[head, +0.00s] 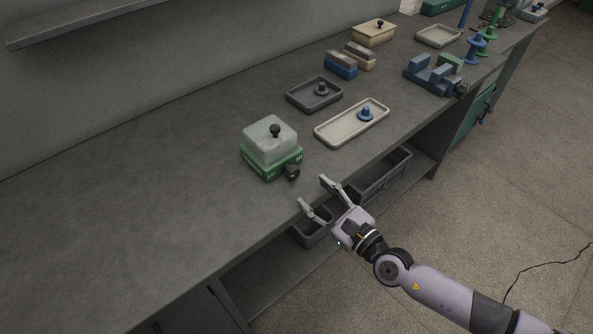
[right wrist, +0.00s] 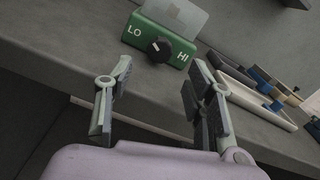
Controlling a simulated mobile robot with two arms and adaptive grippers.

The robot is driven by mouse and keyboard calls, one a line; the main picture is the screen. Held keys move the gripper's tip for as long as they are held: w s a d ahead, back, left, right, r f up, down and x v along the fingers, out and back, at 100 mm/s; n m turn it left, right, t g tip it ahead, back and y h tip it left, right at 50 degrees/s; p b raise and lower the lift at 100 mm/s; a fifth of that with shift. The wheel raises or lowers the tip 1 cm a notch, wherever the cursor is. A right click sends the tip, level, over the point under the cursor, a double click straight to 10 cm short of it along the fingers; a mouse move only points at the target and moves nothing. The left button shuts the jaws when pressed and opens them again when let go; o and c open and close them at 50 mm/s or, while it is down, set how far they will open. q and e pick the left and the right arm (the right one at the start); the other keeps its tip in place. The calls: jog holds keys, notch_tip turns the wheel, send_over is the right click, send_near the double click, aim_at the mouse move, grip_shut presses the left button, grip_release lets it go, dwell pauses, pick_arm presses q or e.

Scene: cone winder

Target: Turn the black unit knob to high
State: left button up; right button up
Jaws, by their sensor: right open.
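The green unit (head: 271,163) stands near the table's front edge with a clear cover on top. Its black knob (head: 291,172) is on the front face. In the right wrist view the black knob (right wrist: 159,49) sits between the white letters LO on the left and HI on the right of the green front (right wrist: 150,28). A small pale mark shows on the knob; its exact direction is hard to tell. My right gripper (head: 312,191) is open and empty, in front of the knob and apart from it. In the right wrist view its fingers (right wrist: 160,78) flank the knob. My left gripper is out of view.
A pale tray (head: 330,138) with a blue knobbed piece and a dark tray (head: 300,98) lie right of the unit. Dark bins (head: 382,178) are below the table edge. The table (head: 130,215) left of the unit is clear.

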aim_at(295, 175)
jog(key=x, duration=0.7)
jog(key=shift+w+a+p, duration=0.2)
jog(key=shift+w+p, duration=0.05)
jog(key=shift+p, duration=0.1)
jog(key=shift+c, duration=0.3)
